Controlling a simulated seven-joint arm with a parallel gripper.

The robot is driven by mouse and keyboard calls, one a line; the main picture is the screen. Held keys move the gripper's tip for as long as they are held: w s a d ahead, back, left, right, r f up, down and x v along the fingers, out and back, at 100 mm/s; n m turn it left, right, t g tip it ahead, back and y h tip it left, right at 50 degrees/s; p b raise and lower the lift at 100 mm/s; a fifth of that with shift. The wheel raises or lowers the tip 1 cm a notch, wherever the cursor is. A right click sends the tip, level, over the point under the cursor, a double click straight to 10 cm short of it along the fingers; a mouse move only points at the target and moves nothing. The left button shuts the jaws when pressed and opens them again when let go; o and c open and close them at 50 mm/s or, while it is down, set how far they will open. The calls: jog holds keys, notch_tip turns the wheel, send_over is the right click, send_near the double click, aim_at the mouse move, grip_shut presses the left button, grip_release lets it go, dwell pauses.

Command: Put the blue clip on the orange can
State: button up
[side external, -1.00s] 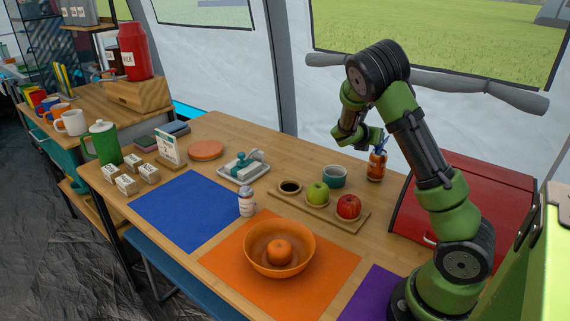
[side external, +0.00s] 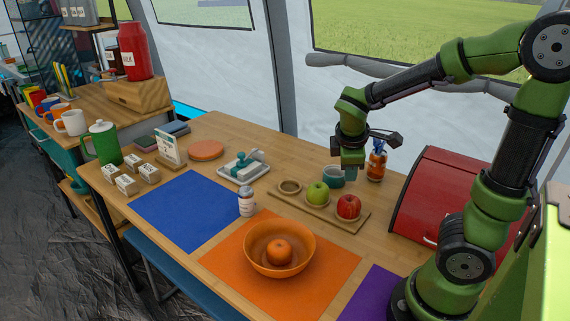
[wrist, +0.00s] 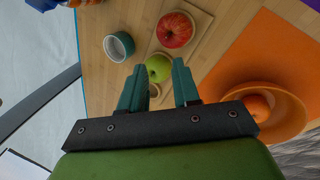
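The orange can (side external: 376,168) stands upright at the back right of the table, with a pale label. Blue shapes (side external: 379,147) show at its top; I cannot tell whether one is the blue clip or whether they stand inside or grip the rim. In the wrist view a blue shape (wrist: 44,4) is cut off at the top left corner. My gripper (side external: 348,174) points down, left of the can and apart from it, by the teal cup. In the wrist view its teal fingers (wrist: 159,84) are apart, with nothing held between them.
Below my gripper is a wooden tray (side external: 325,212) with a green apple (side external: 318,193) and a red apple (side external: 348,206). A teal cup (side external: 332,176) stands behind it. A red box (side external: 436,200) is at right, an orange bowl (side external: 279,255) in front.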

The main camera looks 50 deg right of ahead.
jog(key=s+a+r+m+t+y, duration=0.2)
jog(key=a+r+m+y, duration=0.1)
jog(key=a, duration=0.5)
jog(key=s+a+r+m+t+y, duration=0.2)
jog(key=a+r+m+t+y, duration=0.1)
jog(key=a+r+m, duration=0.2)
jog(key=a+m, duration=0.2)
jog(key=a, duration=0.2)
jog(key=shift+a+t+y, duration=0.2)
jog(key=shift+t+y, duration=0.1)
jog(key=shift+y, duration=0.1)
